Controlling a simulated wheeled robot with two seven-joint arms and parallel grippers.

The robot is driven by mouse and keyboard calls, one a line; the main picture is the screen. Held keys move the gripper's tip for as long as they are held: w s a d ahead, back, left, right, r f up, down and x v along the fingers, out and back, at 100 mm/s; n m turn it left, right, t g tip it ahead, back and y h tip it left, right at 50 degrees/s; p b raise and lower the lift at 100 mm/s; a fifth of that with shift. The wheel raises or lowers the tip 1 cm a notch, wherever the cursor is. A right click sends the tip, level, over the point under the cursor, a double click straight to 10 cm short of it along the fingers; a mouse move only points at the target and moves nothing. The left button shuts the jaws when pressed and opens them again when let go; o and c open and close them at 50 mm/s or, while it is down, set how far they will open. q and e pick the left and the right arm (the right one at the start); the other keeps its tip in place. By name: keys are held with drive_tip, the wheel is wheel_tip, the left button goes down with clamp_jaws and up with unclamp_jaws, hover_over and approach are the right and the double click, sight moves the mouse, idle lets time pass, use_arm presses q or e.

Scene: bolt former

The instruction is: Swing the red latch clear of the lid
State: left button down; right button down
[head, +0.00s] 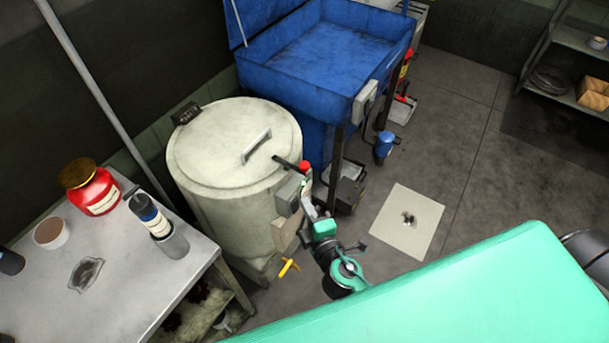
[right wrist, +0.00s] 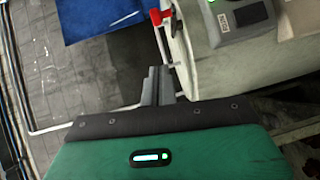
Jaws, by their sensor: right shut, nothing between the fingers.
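A pale, round drum with a flat lid (head: 225,140) stands left of centre in the head view. The red latch (head: 304,167) is at the lid's right edge, with a dark bar reaching inward over the rim. In the right wrist view the red latch end (right wrist: 155,17) is at the top, with a thin light rod below it. My right gripper (head: 308,207) is beside the drum's right side, below the latch. Its fingers (right wrist: 158,72) are shut and empty, close to the rod; I cannot tell if they touch. My left gripper is not in view.
A grey control box (head: 288,194) is on the drum's side, close to my gripper. A blue basin (head: 325,50) stands behind. A metal table (head: 130,280) with a red jar (head: 93,188) is at left. The floor at right is mostly open.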

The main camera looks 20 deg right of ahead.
drive_tip(key=w+d+f+p, duration=0.1)
drive_tip(key=w+d+p, duration=0.1)
drive_tip(key=w, duration=0.7)
drive_tip(key=shift+w+d+p, duration=0.2)
drive_tip(key=shift+w+p, duration=0.05)
drive_tip(key=shift+p, duration=0.1)
drive_tip(key=shift+d+f, duration=0.1)
drive_tip(key=shift+d, duration=0.05)
